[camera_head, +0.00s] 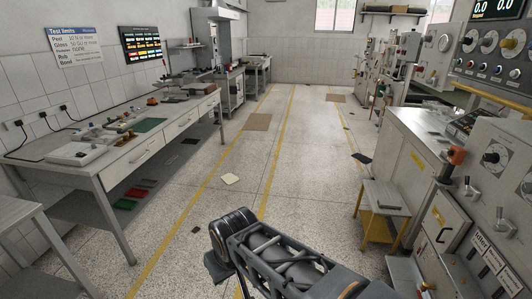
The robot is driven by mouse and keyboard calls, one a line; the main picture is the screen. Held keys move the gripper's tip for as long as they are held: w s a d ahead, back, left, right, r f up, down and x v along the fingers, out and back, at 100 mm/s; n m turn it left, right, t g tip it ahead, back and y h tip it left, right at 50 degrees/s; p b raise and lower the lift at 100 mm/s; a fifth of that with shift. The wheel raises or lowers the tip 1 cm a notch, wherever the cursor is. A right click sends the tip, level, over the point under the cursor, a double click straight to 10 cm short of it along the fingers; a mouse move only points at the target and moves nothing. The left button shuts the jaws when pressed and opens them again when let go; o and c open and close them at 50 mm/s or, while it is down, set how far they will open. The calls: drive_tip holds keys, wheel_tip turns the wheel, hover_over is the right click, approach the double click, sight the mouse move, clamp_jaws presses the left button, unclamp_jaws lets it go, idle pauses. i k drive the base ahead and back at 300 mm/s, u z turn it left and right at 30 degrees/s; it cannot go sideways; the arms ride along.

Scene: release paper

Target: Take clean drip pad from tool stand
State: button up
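A small stand with yellow legs (366,224), which looks like the tool stand, is at the right of the view beside the grey machine cabinet. Its flat top is pale grey-beige. A thin flat pale piece (385,194) seems to lie on it, but I cannot tell whether this is the clean drip pad. My dark arm, with a round joint and cable-wrapped link, fills the bottom centre, left of the stand and apart from it in the picture. I cannot make out gripper fingers.
A long bench (165,138) with tools runs along the left wall. Grey control cabinets (423,153) line the right. The central aisle between yellow lines is mostly open.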

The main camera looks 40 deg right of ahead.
sight(394, 204)
drive_tip(key=u, duration=0.05)
drive_tip(key=i, duration=0.1)
drive_tip(key=z, duration=2.2)
drive_tip(key=i, duration=2.85)
drive_tip(key=u, duration=1.2)
